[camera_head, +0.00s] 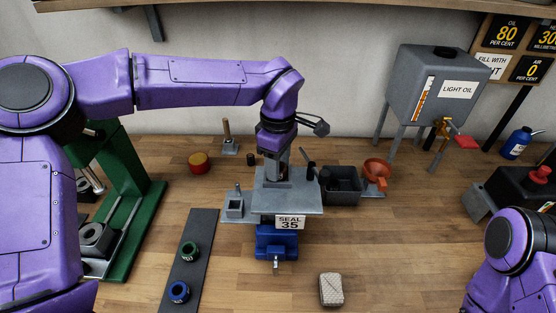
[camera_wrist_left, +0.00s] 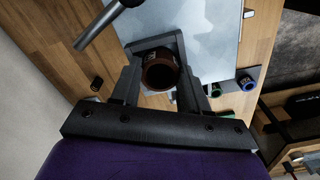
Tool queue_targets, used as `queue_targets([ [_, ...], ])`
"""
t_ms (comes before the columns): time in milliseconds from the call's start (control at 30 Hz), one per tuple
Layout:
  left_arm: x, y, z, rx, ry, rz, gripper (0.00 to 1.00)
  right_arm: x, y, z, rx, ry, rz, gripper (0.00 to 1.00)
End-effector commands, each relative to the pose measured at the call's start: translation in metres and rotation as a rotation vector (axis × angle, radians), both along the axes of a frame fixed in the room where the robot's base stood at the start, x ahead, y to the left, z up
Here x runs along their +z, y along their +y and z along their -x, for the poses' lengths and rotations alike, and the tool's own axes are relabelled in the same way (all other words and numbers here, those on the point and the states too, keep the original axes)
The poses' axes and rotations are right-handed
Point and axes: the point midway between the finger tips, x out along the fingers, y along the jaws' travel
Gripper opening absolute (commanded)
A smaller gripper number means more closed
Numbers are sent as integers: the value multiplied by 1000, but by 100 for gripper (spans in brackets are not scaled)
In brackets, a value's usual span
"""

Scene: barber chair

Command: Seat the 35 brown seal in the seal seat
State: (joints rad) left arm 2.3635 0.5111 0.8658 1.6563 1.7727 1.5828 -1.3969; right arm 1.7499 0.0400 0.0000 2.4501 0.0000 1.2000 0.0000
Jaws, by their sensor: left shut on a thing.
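The brown seal (camera_wrist_left: 160,72) is a dark brown ring between the fingers of my left gripper (camera_wrist_left: 160,85) in the left wrist view. The gripper is shut on it. In the head view my left gripper (camera_head: 283,175) points down over the grey plate (camera_head: 290,201) marked "SEAL 35", and hides the seal. A grey square-edged block (camera_wrist_left: 150,45) is right behind the seal in the wrist view, likely the seal seat. I cannot tell whether the seal is in it or above it. My right gripper is out of view.
A blue vise (camera_head: 277,243) is below the plate. Green (camera_head: 190,252) and blue (camera_head: 179,291) rings lie on a dark strip (camera_head: 202,228) at left. A black bin (camera_head: 344,187) and orange funnel (camera_head: 376,170) stand right.

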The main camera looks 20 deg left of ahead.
Motion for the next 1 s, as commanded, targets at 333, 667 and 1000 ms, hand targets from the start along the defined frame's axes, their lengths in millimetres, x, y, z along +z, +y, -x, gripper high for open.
queue_targets([
  [333,-2,0,0,0,-1,0,70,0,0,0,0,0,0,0],
  [667,4,0,0,1,-3,1,70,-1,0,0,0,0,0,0],
  [1000,85,0,-1,2,-6,0,70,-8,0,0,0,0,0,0],
])
